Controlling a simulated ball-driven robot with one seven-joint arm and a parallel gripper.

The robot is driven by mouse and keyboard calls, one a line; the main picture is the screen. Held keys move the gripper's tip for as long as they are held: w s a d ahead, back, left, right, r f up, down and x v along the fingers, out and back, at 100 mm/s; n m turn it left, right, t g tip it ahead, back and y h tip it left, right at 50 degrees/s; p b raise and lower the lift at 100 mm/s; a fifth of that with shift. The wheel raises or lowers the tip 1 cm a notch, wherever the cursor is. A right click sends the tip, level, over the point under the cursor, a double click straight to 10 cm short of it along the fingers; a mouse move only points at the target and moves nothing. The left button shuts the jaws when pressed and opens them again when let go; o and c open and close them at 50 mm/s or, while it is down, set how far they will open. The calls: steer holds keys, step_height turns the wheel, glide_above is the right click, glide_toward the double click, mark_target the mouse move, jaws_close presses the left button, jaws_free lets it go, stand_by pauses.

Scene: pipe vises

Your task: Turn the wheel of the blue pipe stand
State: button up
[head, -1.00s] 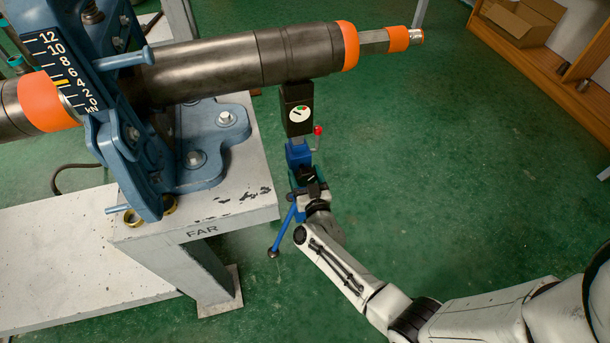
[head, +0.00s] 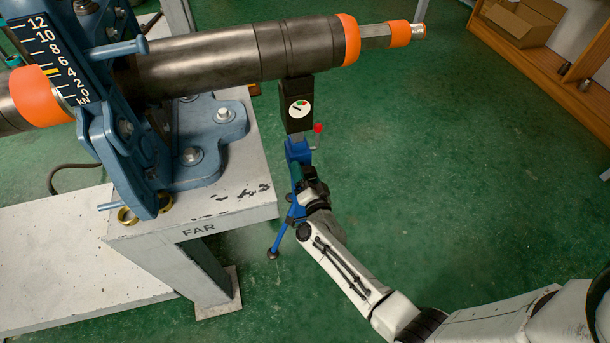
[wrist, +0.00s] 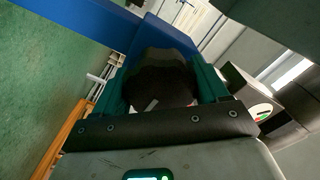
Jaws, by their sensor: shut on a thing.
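The blue pipe stand (head: 297,152) stands under the right part of the pipe, beside the grey bench. Its black head with a round dial (head: 298,105) is below the pipe. My gripper (head: 298,172) is at the stand's side, below the head, and covers the wheel in the head view. In the wrist view a dark round wheel (wrist: 160,80) sits between the green fingers of my gripper (wrist: 165,68), which is shut on it. The wheel's far side is hidden.
A steel pipe (head: 210,58) with orange bands runs through a blue vise (head: 120,125) on the bench (head: 235,195). A red-knobbed lever (head: 318,129) sticks out just above my gripper. A blue leg (head: 280,238) spreads below.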

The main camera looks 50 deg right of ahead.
steer(key=m+b, duration=0.1)
steer(key=m, duration=0.5)
steer(key=shift+s+f+b, duration=0.1)
steer(key=shift+b, duration=0.25)
steer(key=m+b, duration=0.1)
steer(key=m, duration=0.5)
steer(key=shift+d+m+b, duration=0.1)
steer(key=shift+m+b, duration=0.25)
steer(key=shift+m, duration=0.05)
steer(key=o, duration=0.8)
steer(key=shift+c, duration=0.2)
steer(key=shift+o, duration=1.3)
steer(key=p+v, duration=0.1)
steer(key=v, duration=0.9)
steer(key=shift+s+a, duration=0.3)
